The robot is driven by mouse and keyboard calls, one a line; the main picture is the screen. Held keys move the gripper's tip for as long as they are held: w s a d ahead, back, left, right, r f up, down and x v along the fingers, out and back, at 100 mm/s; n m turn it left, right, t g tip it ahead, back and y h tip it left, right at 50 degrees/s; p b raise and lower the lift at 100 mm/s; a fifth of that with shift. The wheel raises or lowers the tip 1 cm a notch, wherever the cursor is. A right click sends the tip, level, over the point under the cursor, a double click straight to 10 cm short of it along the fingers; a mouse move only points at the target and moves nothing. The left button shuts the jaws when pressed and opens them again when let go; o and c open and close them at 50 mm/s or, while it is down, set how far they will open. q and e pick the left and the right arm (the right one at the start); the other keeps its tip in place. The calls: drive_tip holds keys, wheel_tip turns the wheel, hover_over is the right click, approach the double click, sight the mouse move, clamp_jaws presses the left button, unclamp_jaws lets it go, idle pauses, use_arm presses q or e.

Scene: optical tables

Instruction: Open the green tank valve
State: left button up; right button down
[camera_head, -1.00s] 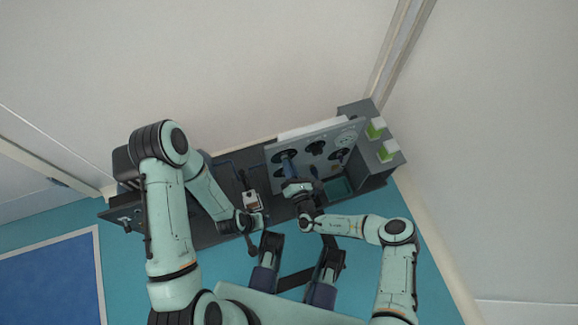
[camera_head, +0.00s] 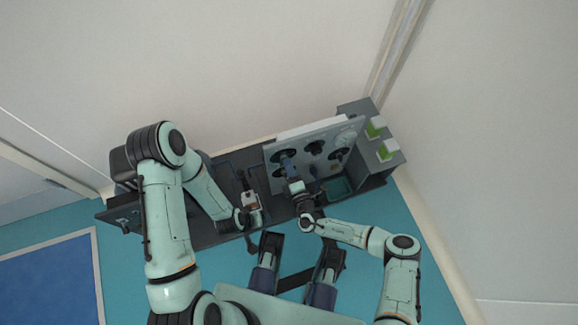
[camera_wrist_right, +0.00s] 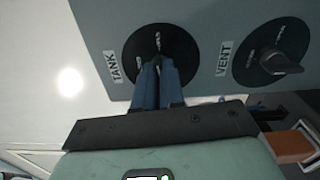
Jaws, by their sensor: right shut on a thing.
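The tank valve is a round black dial (camera_wrist_right: 137,48) marked TANK on a grey panel (camera_head: 330,135). No green shows on this dial in the right wrist view. My right gripper (camera_wrist_right: 158,68) has its blue fingers close together on the dial's centre, shut on its knob, which they mostly hide. My left gripper (camera_head: 250,218) is low at the middle of the bench, beside a small white-topped device, apart from the panel. Its fingers are too small to read.
A VENT dial (camera_wrist_right: 271,52) with a dark knob sits right of the tank dial. More black dials (camera_head: 314,148) are on the panel. A green-lined tray (camera_head: 338,188) lies below it. Green-and-white blocks (camera_head: 387,151) stand at the right end of the bench.

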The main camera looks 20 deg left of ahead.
use_arm(q)
drive_tip(key=shift+w+f, duration=0.1)
drive_tip(key=shift+w, duration=0.05)
use_arm(e)
drive_tip(key=shift+s+a+f+m, duration=0.1)
drive_tip(key=shift+m, duration=0.4)
use_arm(q)
drive_tip(key=shift+a, duration=0.1)
use_arm(e)
drive_tip(key=c, duration=1.2)
unclamp_jaws()
drive_tip(key=shift+c, duration=0.2)
